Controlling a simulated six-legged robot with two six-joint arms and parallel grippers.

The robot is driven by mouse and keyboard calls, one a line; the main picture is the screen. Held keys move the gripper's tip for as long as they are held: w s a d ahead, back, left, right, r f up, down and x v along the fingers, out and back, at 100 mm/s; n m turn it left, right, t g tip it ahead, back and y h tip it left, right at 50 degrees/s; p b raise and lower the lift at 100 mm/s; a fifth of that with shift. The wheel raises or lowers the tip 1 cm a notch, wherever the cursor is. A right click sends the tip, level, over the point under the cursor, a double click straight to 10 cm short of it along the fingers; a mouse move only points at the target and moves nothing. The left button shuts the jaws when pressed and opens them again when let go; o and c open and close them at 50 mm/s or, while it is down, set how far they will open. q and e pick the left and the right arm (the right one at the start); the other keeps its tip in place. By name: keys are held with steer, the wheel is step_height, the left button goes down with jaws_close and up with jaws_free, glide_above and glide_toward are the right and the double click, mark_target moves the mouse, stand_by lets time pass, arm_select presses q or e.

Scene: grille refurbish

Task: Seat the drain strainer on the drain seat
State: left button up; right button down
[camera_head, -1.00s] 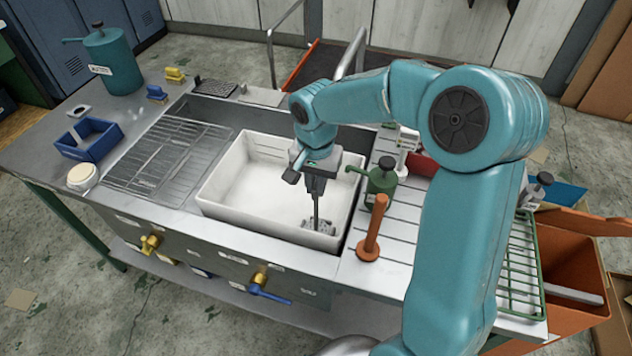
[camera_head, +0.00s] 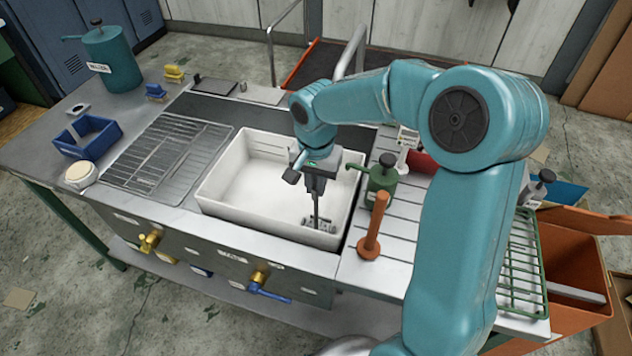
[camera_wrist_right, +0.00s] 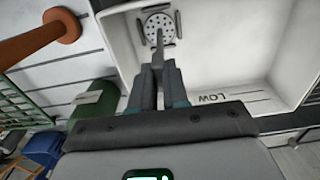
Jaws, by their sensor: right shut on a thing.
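My right gripper (camera_head: 316,192) points down into the white basin near its front right corner. In the right wrist view its fingers (camera_wrist_right: 157,65) are shut on a thin upright stem. The stem leads to the drain strainer (camera_wrist_right: 158,27), a round pale disc with dark holes, which also shows low in the basin in the head view (camera_head: 318,224). Dark bars stand around the disc in the wrist view, likely part of the drain seat (camera_wrist_right: 172,43). I cannot tell whether the strainer touches the seat. My left gripper is not in view.
The white basin (camera_head: 207,205) has walls close around the right gripper. An orange upright handle (camera_head: 372,225) and a green can (camera_head: 382,178) stand on the ribbed drainboard to the right. A wire rack (camera_head: 165,155) lies to the left.

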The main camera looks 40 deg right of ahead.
steer(key=shift+f, duration=0.15)
stand_by(0.3)
steer(key=shift+c, duration=2.4)
jaws_free()
steer(key=shift+r+p, duration=2.5)
steer(key=shift+r, duration=1.1)
steer(key=shift+f, duration=0.1)
